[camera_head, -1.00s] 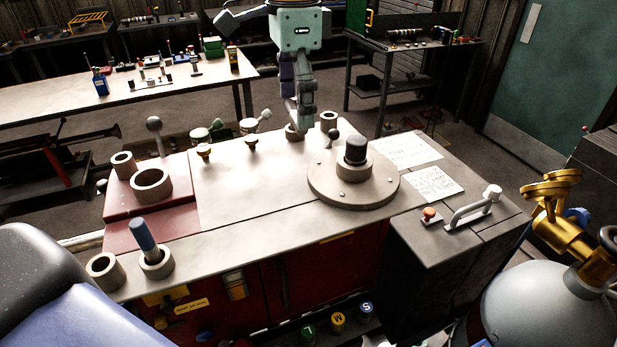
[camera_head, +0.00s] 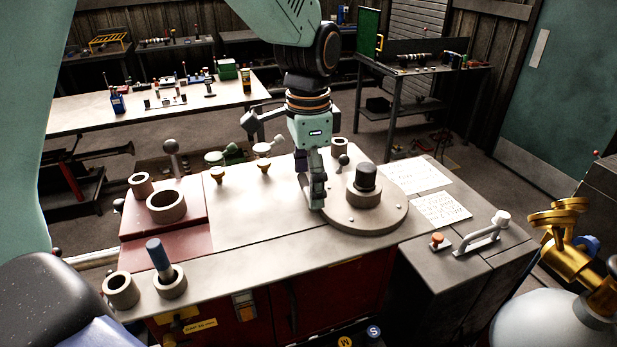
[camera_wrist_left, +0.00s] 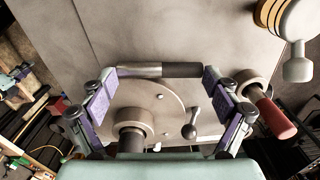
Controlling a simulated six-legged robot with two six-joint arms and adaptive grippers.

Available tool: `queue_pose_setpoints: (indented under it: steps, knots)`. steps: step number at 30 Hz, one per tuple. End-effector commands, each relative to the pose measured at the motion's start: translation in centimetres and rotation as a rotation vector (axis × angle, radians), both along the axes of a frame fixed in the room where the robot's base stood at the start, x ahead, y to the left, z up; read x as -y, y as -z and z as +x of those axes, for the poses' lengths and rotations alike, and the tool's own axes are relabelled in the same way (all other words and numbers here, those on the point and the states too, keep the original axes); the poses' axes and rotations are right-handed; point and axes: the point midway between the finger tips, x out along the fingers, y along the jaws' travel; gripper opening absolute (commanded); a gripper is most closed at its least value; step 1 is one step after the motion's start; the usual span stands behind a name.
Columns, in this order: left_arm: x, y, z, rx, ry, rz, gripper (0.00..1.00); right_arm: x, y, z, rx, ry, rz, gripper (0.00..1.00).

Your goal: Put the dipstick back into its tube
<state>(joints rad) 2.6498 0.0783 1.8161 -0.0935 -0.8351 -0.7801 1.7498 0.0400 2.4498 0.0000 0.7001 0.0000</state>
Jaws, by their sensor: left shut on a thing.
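My left gripper (camera_head: 316,198) is low over the pale top of the machine, just left of the round disc. It also shows in the left wrist view (camera_wrist_left: 161,70). There a bar, pale on its left half and dark on its right, spans between the fingers; I take it to be the dipstick, held shut, but its shape is unclear. A ring-shaped socket (camera_wrist_left: 247,84) with a red-handled piece (camera_wrist_left: 274,116) stands right of the fingers in that view. Which socket is the dipstick's tube I cannot tell. My right gripper is not in view.
The disc (camera_head: 335,213) carries a dark-capped knob (camera_head: 366,176). A blue-handled peg (camera_head: 158,255) stands in a front left ring, beside an empty ring (camera_head: 121,290). A red block (camera_head: 190,222) holds more rings. Paper sheets (camera_head: 441,208) lie at right. The top's middle is clear.

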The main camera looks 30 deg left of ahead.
Motion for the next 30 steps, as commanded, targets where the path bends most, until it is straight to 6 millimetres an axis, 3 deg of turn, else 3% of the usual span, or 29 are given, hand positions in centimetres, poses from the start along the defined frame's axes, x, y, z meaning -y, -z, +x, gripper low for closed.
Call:
queue_pose_setpoints:
  steps: [12,13,16,30]
  knots:
    - [-0.01,0.48,-0.01,0.000,0.000,0.000,0.48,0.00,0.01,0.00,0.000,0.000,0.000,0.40]
    - [-0.01,0.48,-0.01,0.000,0.000,0.000,0.90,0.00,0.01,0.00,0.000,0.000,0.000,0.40]
    - [-0.01,0.46,-0.01,0.000,0.000,0.000,0.99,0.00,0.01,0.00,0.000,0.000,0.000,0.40]
    - [0.00,-0.36,0.09,0.004,0.000,0.000,1.00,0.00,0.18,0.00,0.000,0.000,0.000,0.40]
